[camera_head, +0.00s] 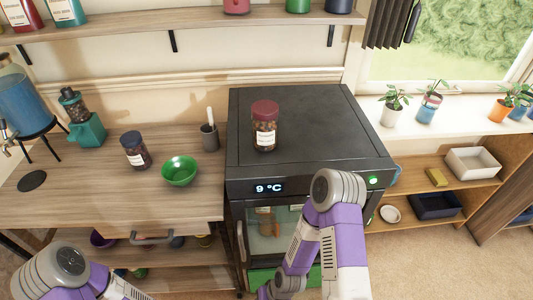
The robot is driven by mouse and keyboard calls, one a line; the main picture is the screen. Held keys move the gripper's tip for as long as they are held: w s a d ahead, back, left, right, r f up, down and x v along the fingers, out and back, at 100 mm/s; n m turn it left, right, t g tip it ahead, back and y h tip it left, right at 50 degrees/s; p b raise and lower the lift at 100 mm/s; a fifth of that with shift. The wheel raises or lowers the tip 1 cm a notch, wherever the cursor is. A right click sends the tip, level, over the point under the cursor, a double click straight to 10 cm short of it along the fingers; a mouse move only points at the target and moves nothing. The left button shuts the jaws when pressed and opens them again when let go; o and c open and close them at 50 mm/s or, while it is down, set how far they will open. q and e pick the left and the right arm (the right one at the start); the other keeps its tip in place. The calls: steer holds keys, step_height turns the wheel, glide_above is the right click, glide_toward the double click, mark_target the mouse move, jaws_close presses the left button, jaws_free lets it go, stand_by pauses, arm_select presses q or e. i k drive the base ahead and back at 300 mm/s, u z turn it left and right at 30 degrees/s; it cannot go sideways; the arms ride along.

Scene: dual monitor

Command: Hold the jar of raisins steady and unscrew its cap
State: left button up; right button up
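A clear jar with a dark red cap (265,125) stands upright on the black top of the small fridge. It has dark contents and a white label too small to read. A second jar with a dark blue cap (136,150) stands on the wooden counter to the left, also with dark contents and a pale label. I cannot tell from the labels which one holds raisins. Both caps are on. My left arm shows at the bottom left and my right arm in front of the fridge, but neither gripper's fingers are in view. Nothing of mine touches either jar.
A green bowl (180,171) and a grey cup with a utensil (209,137) stand on the counter (90,203). A drink dispenser (22,100) and a teal grinder (87,129) are at left. The fridge top (320,130) is clear around the jar. Plants line the windowsill.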

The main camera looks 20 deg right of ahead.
mark_target(139, 158)
steer(key=k, duration=0.5)
steer(key=u, duration=1.7)
steer(key=i, duration=1.5)
steer(key=z, duration=2.3)
